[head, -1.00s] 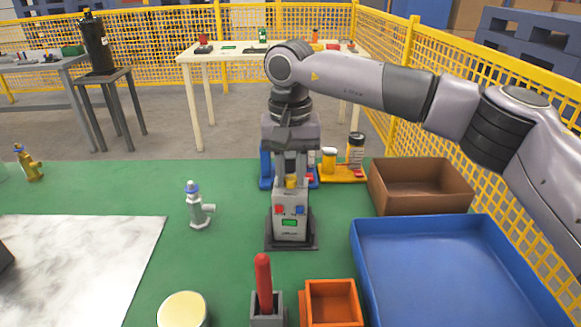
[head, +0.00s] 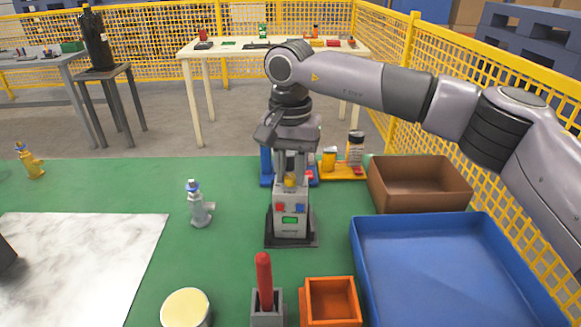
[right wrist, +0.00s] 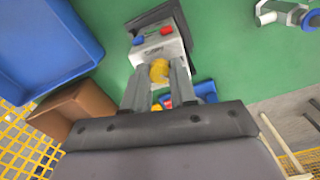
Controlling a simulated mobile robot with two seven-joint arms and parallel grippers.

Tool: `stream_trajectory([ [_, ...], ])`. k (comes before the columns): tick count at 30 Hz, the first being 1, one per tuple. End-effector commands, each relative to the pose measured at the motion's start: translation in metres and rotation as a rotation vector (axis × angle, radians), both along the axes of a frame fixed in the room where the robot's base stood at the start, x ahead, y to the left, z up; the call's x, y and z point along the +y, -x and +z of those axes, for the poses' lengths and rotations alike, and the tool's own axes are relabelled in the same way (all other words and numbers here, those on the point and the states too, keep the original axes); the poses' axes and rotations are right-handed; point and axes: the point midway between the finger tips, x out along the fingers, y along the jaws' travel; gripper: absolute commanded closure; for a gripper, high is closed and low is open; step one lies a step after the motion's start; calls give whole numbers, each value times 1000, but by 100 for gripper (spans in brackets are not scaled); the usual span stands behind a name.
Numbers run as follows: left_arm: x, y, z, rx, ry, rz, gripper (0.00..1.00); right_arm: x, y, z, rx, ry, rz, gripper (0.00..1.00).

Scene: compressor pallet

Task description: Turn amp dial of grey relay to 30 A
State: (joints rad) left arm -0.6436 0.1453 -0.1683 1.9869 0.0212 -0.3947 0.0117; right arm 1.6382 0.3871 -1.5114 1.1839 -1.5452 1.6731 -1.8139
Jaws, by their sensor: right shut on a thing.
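The grey relay (head: 291,225) stands upright on a dark base plate (head: 308,241) on the green table in the head view. Its front has a red button, a blue button and a green panel. A yellow dial (head: 290,181) is on its top. My right gripper (head: 290,178) points down from above, shut on the dial, with one finger on each side. In the right wrist view the yellow dial (right wrist: 159,71) sits between the fingertips, above the relay (right wrist: 160,47). The dial's scale and setting cannot be read. My left gripper does not show.
A blue tray (head: 362,270), brown box (head: 420,198) and orange bin (head: 331,321) stand right of the relay. A red-handled tool in a grey holder (head: 267,320) is in front. A grey valve (head: 199,207) stands left. Green table between valve and relay is clear.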

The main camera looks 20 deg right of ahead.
Motion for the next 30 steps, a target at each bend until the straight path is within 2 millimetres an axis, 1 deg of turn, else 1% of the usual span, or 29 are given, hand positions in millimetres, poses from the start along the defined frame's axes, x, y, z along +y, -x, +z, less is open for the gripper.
stream_trajectory([
  [30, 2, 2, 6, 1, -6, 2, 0, 1, -1, 1, -1, -2, -408, 100],
])
